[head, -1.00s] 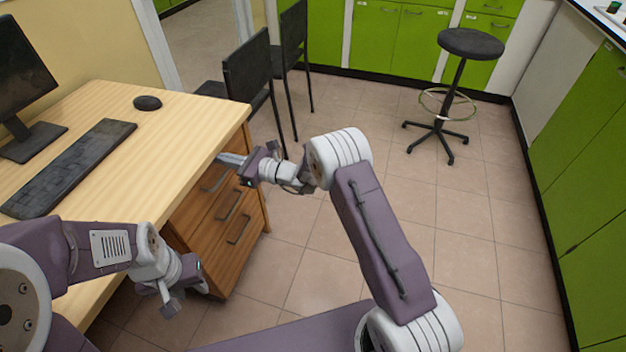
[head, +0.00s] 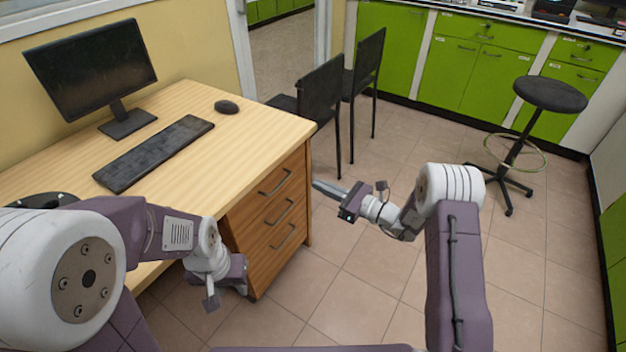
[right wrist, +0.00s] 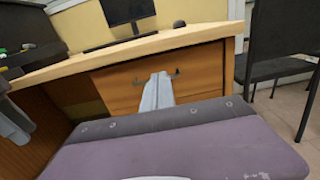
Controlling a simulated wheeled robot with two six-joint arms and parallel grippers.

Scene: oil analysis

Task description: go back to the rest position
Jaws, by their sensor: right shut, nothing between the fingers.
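My right gripper (head: 328,190) is shut and empty, pointing left in the head view. It is in front of the wooden drawer unit's right edge, above the floor. Its closed fingers also show in the right wrist view (right wrist: 157,92), with a drawer front behind them. My left gripper (head: 236,274) hangs low by the desk's front, near the drawers in the head view. Its fingers cannot be made out there. No gripper is seen holding anything.
The desk (head: 250,135) carries a monitor (head: 95,65), keyboard (head: 155,152) and mouse (head: 227,107). Its drawers (head: 275,215) are shut. A round stool (head: 550,94) stands at the right. Green cabinets (head: 470,70) line the back. The tiled floor between is clear.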

